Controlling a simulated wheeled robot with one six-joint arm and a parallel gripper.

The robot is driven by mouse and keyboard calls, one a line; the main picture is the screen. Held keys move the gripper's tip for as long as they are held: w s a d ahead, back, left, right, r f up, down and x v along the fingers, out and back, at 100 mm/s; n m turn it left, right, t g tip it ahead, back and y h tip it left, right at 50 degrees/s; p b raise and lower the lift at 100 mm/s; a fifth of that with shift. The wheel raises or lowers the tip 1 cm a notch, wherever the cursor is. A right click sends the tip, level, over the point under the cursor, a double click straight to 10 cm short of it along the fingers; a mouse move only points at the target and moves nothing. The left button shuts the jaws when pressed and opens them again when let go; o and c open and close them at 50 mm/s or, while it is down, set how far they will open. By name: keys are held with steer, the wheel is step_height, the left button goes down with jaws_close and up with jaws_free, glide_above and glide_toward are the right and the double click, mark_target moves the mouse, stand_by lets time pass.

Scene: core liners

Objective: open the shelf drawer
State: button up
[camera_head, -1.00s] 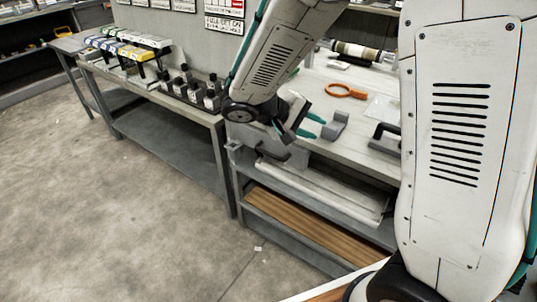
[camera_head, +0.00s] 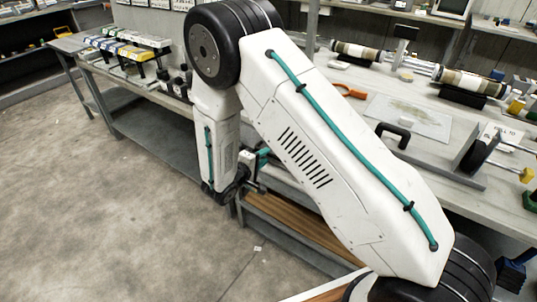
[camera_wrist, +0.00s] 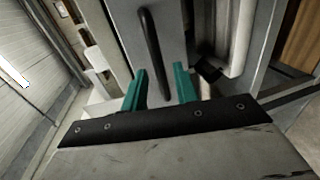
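My gripper (camera_head: 256,162) is at the front of the grey workbench, low beside its left end, mostly behind my arm in the head view. I see no contact. In the head view my arm hides the handle and most of the drawer.
Wooden boards (camera_head: 285,222) lie on the lower shelf. A second bench (camera_head: 170,100) stands left. The floor (camera_head: 110,220) in front is clear.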

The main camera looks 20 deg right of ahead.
steer(key=shift+x, duration=1.7)
jaws_close()
steer(key=shift+s, duration=0.15)
